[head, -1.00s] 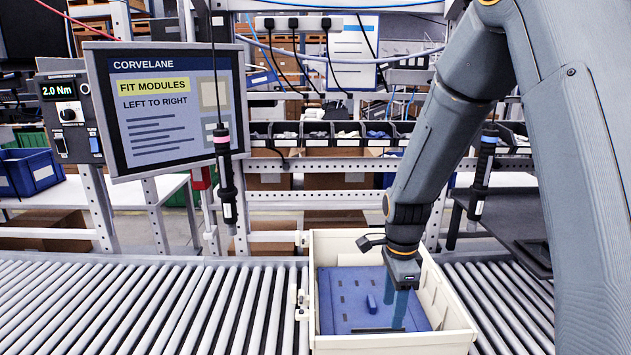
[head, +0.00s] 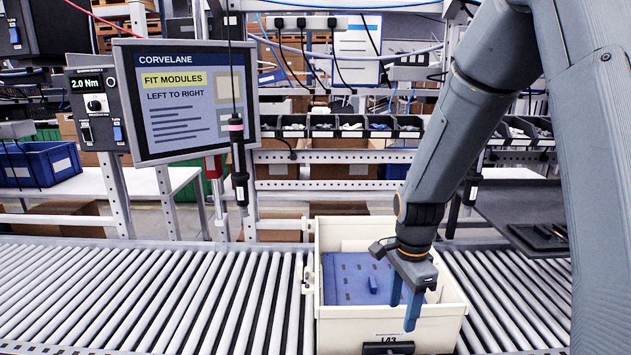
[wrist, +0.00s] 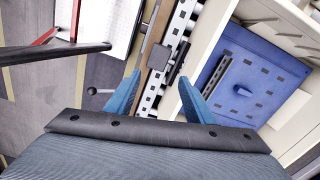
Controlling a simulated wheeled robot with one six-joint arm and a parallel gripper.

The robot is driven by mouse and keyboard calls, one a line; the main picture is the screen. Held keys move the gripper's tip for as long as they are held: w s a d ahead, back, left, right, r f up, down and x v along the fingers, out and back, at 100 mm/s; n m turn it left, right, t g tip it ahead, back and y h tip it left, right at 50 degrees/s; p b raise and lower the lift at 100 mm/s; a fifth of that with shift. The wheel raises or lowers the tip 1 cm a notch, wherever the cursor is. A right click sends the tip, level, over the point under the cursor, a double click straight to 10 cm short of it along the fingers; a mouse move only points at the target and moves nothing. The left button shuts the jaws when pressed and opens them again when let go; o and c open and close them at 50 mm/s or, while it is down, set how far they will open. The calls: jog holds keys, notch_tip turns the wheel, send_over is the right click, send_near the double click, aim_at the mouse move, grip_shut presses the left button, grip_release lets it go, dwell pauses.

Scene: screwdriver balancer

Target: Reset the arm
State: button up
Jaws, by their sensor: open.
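My gripper (head: 404,308) is open, with two blue fingers pointing down and nothing between them. In the head view it overlaps the right front part of the cream tote (head: 338,329). In the wrist view the fingers (wrist: 159,80) show beside the tote's wall, apart from the blue insert. The blue slotted insert (head: 350,285) lies inside the tote, with a small blue upright piece on it. It also shows in the wrist view (wrist: 262,82). My arm hides part of the tote's right side.
A pink-banded screwdriver (head: 239,160) hangs at left from a cable. Another (head: 471,190) is partly hidden behind my arm. A screen (head: 188,100) reads "FIT MODULES LEFT TO RIGHT". The roller conveyor (head: 150,295) is bare left of the tote. A dark tray (head: 540,237) is at right.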

jog(key=s+f+n+b, duration=0.2)
jog(key=s+n+b, duration=0.2)
jog(key=n, duration=0.3)
jog(key=s+f+n+t+b, duration=0.1)
jog(key=s+f+n+b, duration=0.1)
jog(key=s+n+b, duration=0.2)
jog(key=s+n, duration=0.2)
jog(key=n, duration=0.2)
jog(key=shift+s+d+f, duration=0.15)
jog(key=shift+s+f, duration=0.15)
jog(key=shift+s, duration=0.05)
